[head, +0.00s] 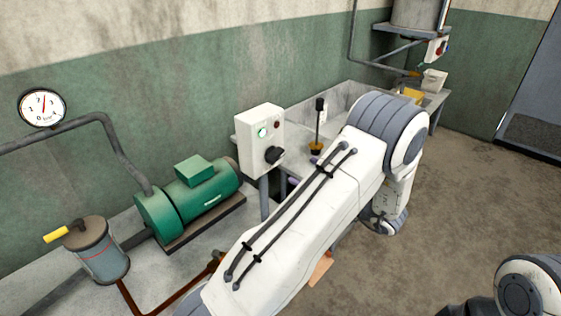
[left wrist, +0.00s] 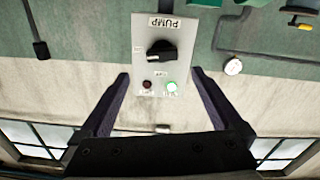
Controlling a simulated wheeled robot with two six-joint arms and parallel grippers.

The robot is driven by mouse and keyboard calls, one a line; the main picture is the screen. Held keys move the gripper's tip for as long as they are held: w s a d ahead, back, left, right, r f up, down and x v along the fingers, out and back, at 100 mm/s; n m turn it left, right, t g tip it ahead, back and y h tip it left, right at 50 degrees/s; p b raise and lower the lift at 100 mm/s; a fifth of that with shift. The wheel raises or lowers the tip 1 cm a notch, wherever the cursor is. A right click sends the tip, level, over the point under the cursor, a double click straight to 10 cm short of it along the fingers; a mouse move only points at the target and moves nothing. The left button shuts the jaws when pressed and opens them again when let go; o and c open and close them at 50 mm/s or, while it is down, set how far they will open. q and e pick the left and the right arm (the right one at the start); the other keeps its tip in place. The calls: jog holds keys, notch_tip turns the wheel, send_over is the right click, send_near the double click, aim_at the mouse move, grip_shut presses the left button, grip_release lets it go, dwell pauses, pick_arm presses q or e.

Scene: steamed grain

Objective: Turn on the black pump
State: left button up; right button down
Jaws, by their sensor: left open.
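A white control box (head: 260,140) is at the middle of the head view. It carries a black rotary knob (head: 274,156), a lit green lamp (head: 263,132) and a dark red lamp (head: 277,124). In the left wrist view the box (left wrist: 190,30) appears upside down with the label PUMP, and the knob (left wrist: 161,51) faces the camera. My left gripper (left wrist: 160,75) is open, its dark fingers either side of the box's lamp end, with nothing held. It looks apart from the knob. In the head view my arm mostly hides this gripper. My right gripper is out of view.
A green motor pump (head: 195,195) stands left of the box, with a pressure gauge (head: 43,107) on the wall and a grey canister (head: 98,250) in front. Behind are a sink counter (head: 345,98) and a yellow item (head: 412,94). Open floor lies right.

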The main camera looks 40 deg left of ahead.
aim_at(279, 157)
pick_arm(q)
jog(key=a+p, duration=0.1)
jog(key=a, duration=0.3)
jog(key=a+p, duration=0.1)
jog(key=a, duration=0.4)
jog(key=shift+w+a+r+p, duration=0.1)
jog(key=shift+w+r+p, duration=0.05)
jog(key=shift+p, duration=0.25)
jog(key=shift+w+a, duration=0.1)
jog(key=shift+a, duration=0.5)
